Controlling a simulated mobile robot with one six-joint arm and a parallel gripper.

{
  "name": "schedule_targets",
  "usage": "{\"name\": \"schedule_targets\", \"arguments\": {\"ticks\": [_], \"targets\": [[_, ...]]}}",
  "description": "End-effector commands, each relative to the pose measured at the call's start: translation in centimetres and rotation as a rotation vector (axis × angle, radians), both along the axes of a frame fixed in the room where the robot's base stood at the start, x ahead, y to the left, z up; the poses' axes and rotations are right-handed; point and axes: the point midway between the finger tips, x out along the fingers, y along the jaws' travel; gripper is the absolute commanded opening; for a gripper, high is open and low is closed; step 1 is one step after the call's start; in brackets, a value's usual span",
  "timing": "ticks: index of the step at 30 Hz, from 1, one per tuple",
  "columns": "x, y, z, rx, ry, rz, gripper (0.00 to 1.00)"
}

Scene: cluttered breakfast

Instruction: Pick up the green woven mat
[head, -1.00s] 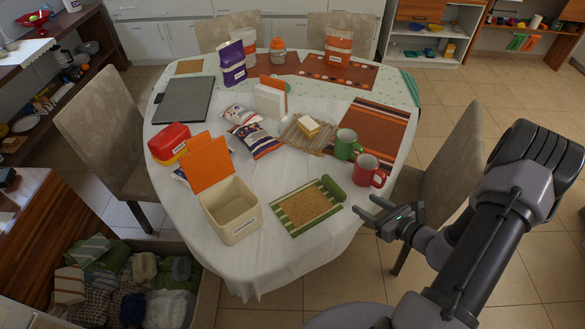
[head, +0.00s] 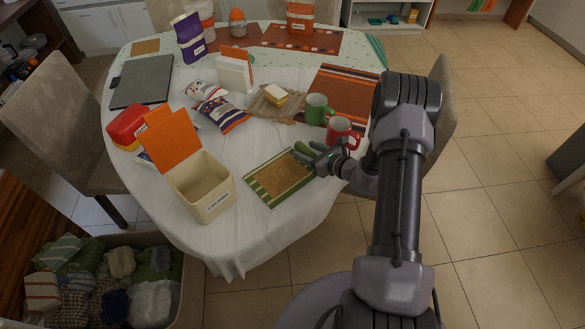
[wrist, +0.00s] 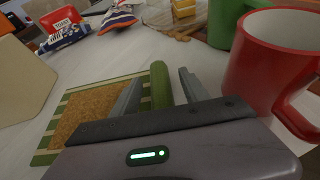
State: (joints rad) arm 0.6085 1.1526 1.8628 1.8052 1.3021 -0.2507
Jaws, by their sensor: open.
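The green woven mat (head: 260,188) lies on the front right part of the table. It has green and cream stripes, a brown cork-like middle and a green rolled-up piece (head: 304,149) at its right side. In the wrist view the striped mat (wrist: 45,142) is at the left, and the green roll (wrist: 160,82) stands out between the fingers. My gripper (head: 309,155) is open at the mat's right end. Its fingers (wrist: 160,88) lie on either side of the roll in the wrist view; I cannot tell whether they touch it.
A red mug (head: 340,131) stands close to the gripper's right, also large in the wrist view (wrist: 270,60). A green mug (head: 318,108) is just behind. A cream box (head: 203,190) with an orange lid (head: 170,140) stands left of the mat. Snack bags (head: 220,113) lie farther back.

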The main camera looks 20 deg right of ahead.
Motion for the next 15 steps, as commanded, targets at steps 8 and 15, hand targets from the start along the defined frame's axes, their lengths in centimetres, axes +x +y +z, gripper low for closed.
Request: {"name": "schedule_targets", "arguments": {"ticks": [8,15], "targets": [[-0.06,-0.01,0.08,-0.001,0.000,0.001,0.15],[-0.06,-0.01,0.09,-0.001,0.000,0.001,0.00]]}}
